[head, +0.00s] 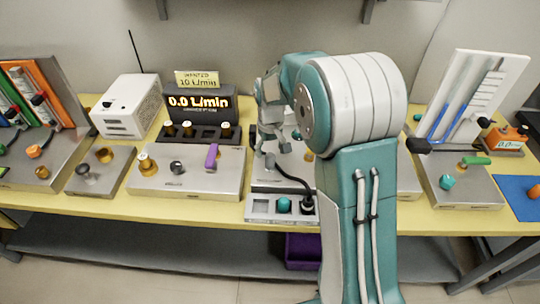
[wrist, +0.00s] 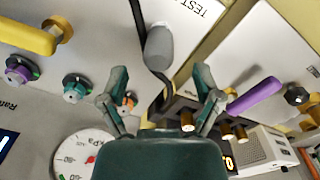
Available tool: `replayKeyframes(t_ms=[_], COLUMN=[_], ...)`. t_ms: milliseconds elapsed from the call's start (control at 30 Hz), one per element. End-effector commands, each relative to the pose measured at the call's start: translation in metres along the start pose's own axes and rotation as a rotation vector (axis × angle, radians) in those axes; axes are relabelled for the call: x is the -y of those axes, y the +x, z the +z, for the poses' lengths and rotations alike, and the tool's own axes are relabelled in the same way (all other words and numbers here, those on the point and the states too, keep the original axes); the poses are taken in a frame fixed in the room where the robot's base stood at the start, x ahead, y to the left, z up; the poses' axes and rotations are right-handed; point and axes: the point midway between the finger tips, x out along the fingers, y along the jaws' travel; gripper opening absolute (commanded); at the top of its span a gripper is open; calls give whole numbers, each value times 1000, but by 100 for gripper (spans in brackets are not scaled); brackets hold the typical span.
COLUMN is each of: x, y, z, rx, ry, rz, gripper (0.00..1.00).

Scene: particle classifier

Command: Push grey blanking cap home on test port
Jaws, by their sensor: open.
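The same grey piece (head: 270,160) seems to show in the head view below my gripper. My gripper (head: 270,138) is open and empty; its two fingers are spread in the wrist view (wrist: 160,76), with the grey piece just beyond and between the tips, apart from them. I cannot tell which fitting is the test port; a dark grey knob (head: 177,167) stands on the left panel.
A purple lever (head: 212,156), brass fittings (head: 147,163) and a flow display (head: 198,102) stand to the left. A pale tray (head: 258,207) holds a teal knob and a black plug (head: 307,205). A pressure gauge (wrist: 84,155) and yellow handle (wrist: 28,36) are near the fingers.

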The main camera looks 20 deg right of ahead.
Motion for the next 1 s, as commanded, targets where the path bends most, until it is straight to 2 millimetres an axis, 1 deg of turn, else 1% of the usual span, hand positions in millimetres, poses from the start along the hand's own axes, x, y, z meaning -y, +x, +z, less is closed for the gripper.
replayKeyframes(t_ms=[33, 200, 300, 400, 500, 600, 1000], x=[0, 0, 0, 0, 0, 0, 0], y=[-12, -48, -66, -79, -85, -88, -87], z=[-1, -1, -2, -2, -1, -1, -1], rx=[-5, -3, -3, -2, 0, 1, 1], ry=[0, 0, 0, 0, 0, 0, 0], rz=[1, 1, 1, 1, 1, 0, 0], gripper=[83, 83, 83, 83, 83, 83, 83])
